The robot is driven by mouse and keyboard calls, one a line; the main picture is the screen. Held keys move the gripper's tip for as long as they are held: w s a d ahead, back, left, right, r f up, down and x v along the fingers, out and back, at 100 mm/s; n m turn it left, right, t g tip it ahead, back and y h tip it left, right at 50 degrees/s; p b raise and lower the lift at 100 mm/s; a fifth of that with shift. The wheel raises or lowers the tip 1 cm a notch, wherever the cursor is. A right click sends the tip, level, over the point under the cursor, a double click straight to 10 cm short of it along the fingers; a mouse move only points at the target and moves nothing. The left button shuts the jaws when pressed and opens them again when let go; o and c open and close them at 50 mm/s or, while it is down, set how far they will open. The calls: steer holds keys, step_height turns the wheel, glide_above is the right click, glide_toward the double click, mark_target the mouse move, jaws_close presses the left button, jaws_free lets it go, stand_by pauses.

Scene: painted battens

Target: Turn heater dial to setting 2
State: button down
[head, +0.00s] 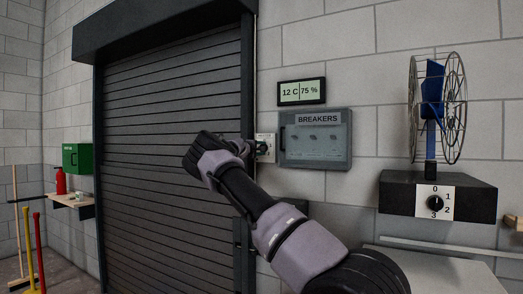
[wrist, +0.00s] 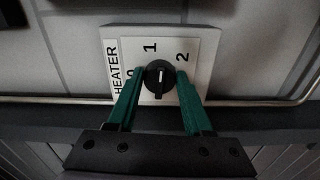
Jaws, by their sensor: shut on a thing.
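The heater dial (wrist: 159,78) is a round black knob on a white plate (wrist: 194,48) marked HEATER, with the numbers 1 above it and 2 to its upper right. A mark on the left, probably 0, is partly hidden by a finger. The knob's white line appears to point up, towards 1. My gripper (wrist: 160,80) has its two green fingers on either side of the knob, shut on it. In the head view the heater plate (head: 267,146) is on the wall beside the shutter, and my arm partly hides the gripper there.
A breaker box (head: 316,150) and a display reading 12 C, 75 % (head: 302,92) are right of the plate. A fan (head: 437,105) stands on a black box with its own dial (head: 435,203). A dark roller shutter (head: 175,110) is on the left.

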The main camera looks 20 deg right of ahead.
steer(key=shift+f+m, duration=0.2)
steer(key=shift+m, duration=2.1)
steer(key=shift+f+m, duration=0.15)
steer(key=shift+m, duration=2.15)
steer(key=shift+c, duration=1.6)
jaws_free()
steer(key=shift+r, duration=0.1)
